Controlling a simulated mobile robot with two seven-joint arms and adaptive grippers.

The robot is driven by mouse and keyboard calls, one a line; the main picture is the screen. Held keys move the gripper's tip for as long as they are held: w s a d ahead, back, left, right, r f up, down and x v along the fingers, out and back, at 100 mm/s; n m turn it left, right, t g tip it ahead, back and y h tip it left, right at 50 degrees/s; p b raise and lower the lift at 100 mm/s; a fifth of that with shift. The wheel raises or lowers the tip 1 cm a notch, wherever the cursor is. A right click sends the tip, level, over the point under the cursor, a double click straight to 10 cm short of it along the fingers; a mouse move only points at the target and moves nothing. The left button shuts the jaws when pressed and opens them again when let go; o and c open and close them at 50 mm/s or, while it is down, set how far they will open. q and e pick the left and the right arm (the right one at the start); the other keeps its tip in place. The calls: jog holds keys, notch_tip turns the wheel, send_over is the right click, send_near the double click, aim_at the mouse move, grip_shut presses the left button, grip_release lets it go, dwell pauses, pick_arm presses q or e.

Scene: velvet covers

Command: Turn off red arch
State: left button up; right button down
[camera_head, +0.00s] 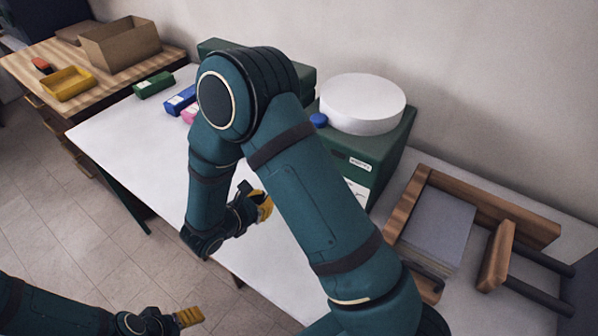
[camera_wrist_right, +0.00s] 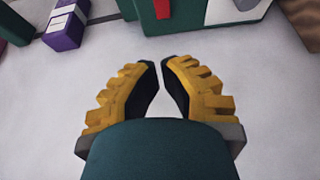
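A small red part (camera_wrist_right: 162,8) shows at the top of the right wrist view, against the front of a green box; its full shape is cut off, so I cannot tell if it is the red arch. In the head view the green box (camera_head: 362,150) stands at the back of the white table, its front partly hidden by my right arm. My right gripper (camera_head: 265,206) is in front of this box, over the table. In the wrist view its yellow fingers (camera_wrist_right: 160,62) are empty, with a narrow gap between the tips. My left gripper (camera_head: 190,317) is low at the bottom left, off the table.
A white round drum (camera_head: 362,103) and a blue knob (camera_head: 318,120) sit on top of the green box. A purple box (camera_wrist_right: 65,24) lies left of it. A wooden frame with a grey block (camera_head: 437,230) stands at right.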

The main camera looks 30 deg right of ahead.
dwell(0.4)
jog(key=b+x, duration=0.1)
jog(key=x, duration=0.9)
jog(key=shift+d, duration=0.15)
jog(key=shift+w+d+r, duration=0.1)
jog(key=shift+w+d, duration=0.2)
jog(key=shift+d, duration=0.25)
jog(key=shift+w+d+r, duration=0.15)
jog(key=shift+w+d, duration=0.1)
jog(key=shift+d, duration=0.3)
jog(key=shift+w+d+r, duration=0.1)
jog(key=shift+w+d, duration=0.2)
jog(key=shift+d, duration=0.3)
jog(key=shift+w+d+r, duration=0.1)
jog(key=shift+d, duration=0.3)
jog(key=shift+r, duration=0.25)
